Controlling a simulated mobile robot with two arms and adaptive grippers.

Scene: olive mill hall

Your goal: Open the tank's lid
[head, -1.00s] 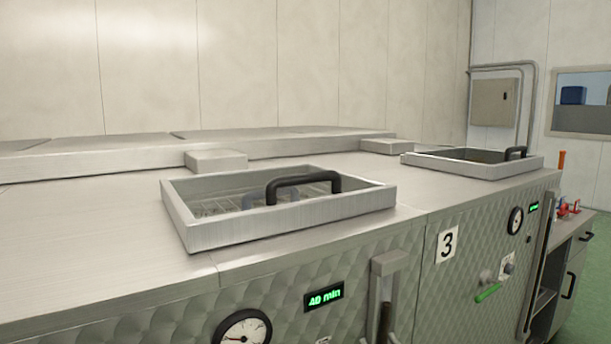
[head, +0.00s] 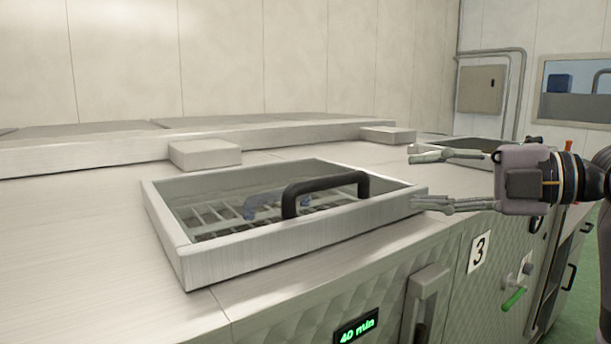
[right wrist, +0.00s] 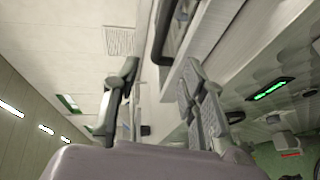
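The near tank's lid (head: 185,262) is a metal frame with a clear pane. It lies flat on the steel top and looks closed; a grate shows through the pane. Its black bar handle (head: 325,186) arches over the front side, and its reflection shows in the pane. My right gripper (head: 418,181) is open and empty, its fingers pointing left, just right of the lid's right corner and apart from the handle. In the right wrist view the handle (right wrist: 163,32) shows dark beyond the open fingers. My left gripper is not in view.
A second lid (head: 430,143) lies farther right, partly behind my right gripper. A small steel box (head: 205,154) stands behind the near lid. The front panel carries a 40 min display (head: 356,327), a number 3 sign (head: 479,252) and a green-handled valve (head: 514,298). The top left of the lid is clear.

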